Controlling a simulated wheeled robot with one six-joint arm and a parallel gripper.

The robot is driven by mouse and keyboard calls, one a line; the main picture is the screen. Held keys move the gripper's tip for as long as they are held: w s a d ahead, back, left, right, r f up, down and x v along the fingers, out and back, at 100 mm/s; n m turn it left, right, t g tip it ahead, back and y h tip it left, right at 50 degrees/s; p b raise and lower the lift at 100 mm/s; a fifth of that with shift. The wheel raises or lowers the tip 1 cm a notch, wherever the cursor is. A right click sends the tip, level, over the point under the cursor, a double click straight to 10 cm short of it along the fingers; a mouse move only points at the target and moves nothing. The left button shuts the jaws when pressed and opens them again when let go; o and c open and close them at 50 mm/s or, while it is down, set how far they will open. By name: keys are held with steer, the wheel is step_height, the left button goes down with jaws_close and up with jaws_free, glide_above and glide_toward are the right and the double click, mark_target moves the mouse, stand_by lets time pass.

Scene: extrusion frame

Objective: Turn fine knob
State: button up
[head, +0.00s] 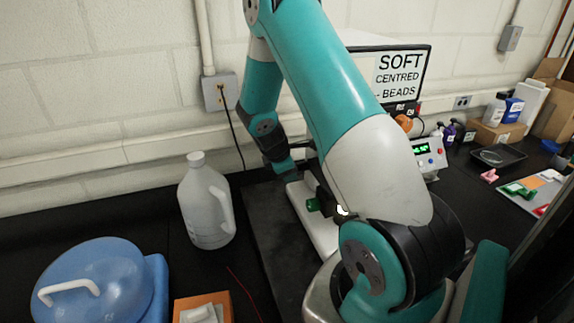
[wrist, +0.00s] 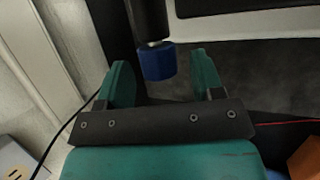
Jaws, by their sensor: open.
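In the wrist view, a blue knob (wrist: 158,63) sits on the end of a dark cylinder. My gripper (wrist: 161,72) is open, with one teal finger on each side of the knob and visible gaps on both sides. The fingers do not appear to touch it. In the head view, my gripper (head: 285,168) is at the upper left end of a pale instrument (head: 311,222) that carries a green knob (head: 314,204). My arm hides much of the instrument there, and I cannot make out the blue knob. No label shows which knob is the fine one.
A white jug (head: 206,208) stands left of the instrument, near a blue-lidded container (head: 90,280). An orange box (head: 203,307) is at the front. A device with a green display (head: 423,150) and a "soft centred beads" box (head: 400,75) are behind my arm. A dark cable (head: 235,140) hangs on the wall.

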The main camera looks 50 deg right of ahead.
steer(key=shift+f, duration=0.15)
steer(key=c, duration=0.9)
steer(key=shift+f+t+b, duration=0.3)
steer(key=shift+b, duration=0.55)
steer(key=shift+r+t+h+b, duration=0.15)
steer(key=shift+t+h+b, duration=0.15)
steer(key=shift+b, duration=0.25)
steer(key=shift+r, duration=0.15)
steer(key=o, duration=0.9)
steer(key=shift+r, duration=0.1)
